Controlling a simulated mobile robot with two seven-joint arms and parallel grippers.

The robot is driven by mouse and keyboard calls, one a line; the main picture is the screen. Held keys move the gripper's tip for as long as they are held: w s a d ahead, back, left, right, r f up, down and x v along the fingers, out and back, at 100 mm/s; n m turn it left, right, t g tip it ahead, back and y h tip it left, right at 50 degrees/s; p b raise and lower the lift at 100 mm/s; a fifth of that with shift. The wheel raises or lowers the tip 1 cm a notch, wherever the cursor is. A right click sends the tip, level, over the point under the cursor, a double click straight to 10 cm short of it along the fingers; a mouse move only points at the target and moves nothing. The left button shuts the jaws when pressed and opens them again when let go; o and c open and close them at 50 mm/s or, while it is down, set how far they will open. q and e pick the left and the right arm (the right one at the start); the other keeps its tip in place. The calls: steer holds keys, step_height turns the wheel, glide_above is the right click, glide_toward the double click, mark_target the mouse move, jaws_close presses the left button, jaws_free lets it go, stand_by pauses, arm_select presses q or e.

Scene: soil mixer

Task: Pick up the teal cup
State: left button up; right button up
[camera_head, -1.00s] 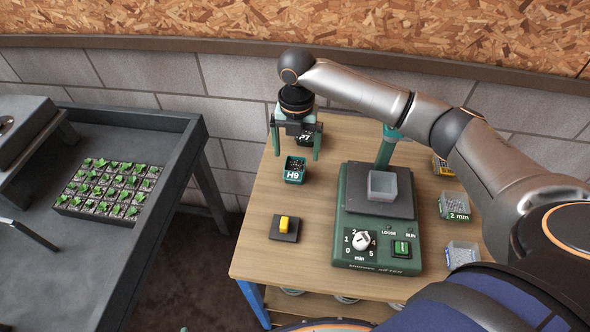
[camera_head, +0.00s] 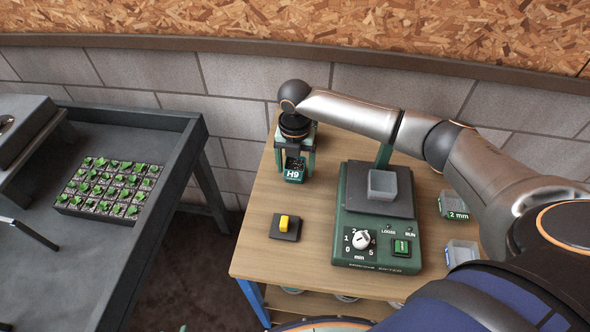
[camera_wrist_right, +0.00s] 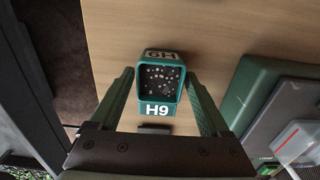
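The teal cup (camera_head: 295,176), marked H9 and filled with dark speckled soil, stands upright on the wooden table. In the right wrist view the cup (camera_wrist_right: 160,82) is centred ahead between the fingertips. My right gripper (camera_head: 296,172) is open and reaches down over it, one finger on each side. In the right wrist view a small gap shows between the cup and each finger of the gripper (camera_wrist_right: 160,78). My left gripper is not in view.
A green sifter machine (camera_head: 377,225) with a clear box (camera_head: 382,186) on top stands right of the cup. A yellow switch on a dark plate (camera_head: 285,226) lies in front. A seedling tray (camera_head: 110,188) sits on the left bench.

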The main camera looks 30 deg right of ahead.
steer(key=c, duration=1.1)
steer(key=shift+r, duration=0.1)
